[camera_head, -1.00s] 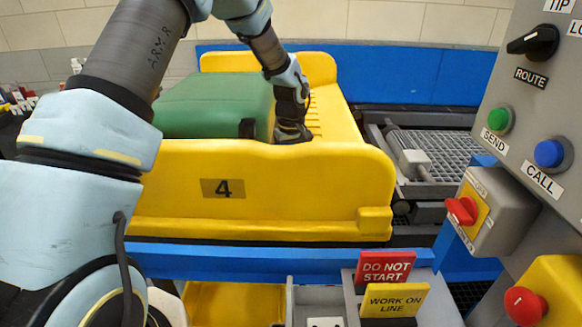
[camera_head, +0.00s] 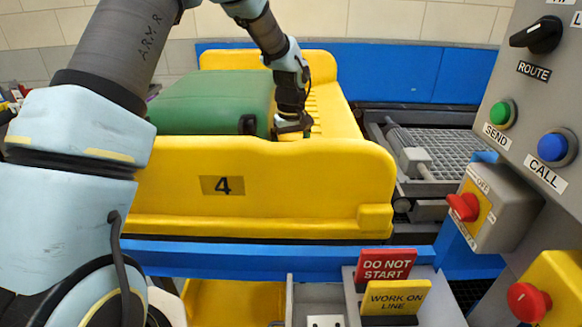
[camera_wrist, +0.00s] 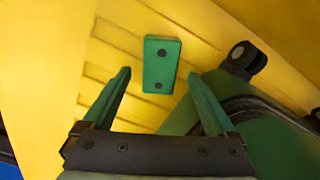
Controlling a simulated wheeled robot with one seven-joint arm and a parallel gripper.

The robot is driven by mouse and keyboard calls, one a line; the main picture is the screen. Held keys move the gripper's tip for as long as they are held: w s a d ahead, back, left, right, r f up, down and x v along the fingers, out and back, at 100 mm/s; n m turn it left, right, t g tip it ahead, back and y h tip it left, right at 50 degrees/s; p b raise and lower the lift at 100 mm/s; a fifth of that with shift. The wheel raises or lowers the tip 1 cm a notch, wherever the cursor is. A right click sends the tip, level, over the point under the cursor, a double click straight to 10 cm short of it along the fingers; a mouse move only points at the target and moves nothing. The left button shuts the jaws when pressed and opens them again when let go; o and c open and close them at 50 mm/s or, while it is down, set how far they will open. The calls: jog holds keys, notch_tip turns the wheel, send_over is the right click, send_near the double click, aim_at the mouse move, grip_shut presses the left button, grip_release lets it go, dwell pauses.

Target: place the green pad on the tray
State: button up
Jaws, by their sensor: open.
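The green pad (camera_wrist: 161,65), a small block with two dark dots, lies on the ribbed yellow floor of the tray (camera_head: 300,185) in the wrist view. My gripper (camera_wrist: 158,74) is open, with its two green fingers apart and the pad showing between and beyond their tips. The pad looks clear of both fingers. In the head view my gripper (camera_head: 292,127) is over the tray, just right of the green suitcase, and the near wall hides the floor below it. I cannot make out the pad clearly there.
The green suitcase (camera_head: 205,105) fills the tray's left part; its side and a black wheel (camera_wrist: 243,57) are close to my right finger in the wrist view. The grey control panel (camera_head: 550,95) stands at right. "DO NOT START" (camera_head: 385,264) and "WORK ON LINE" (camera_head: 395,298) signs stand in front.

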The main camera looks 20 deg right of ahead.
notch_tip(320, 180, up, 9)
jog(key=b, duration=0.1)
jog(key=shift+r+b, duration=0.15)
jog(key=shift+b, duration=0.25)
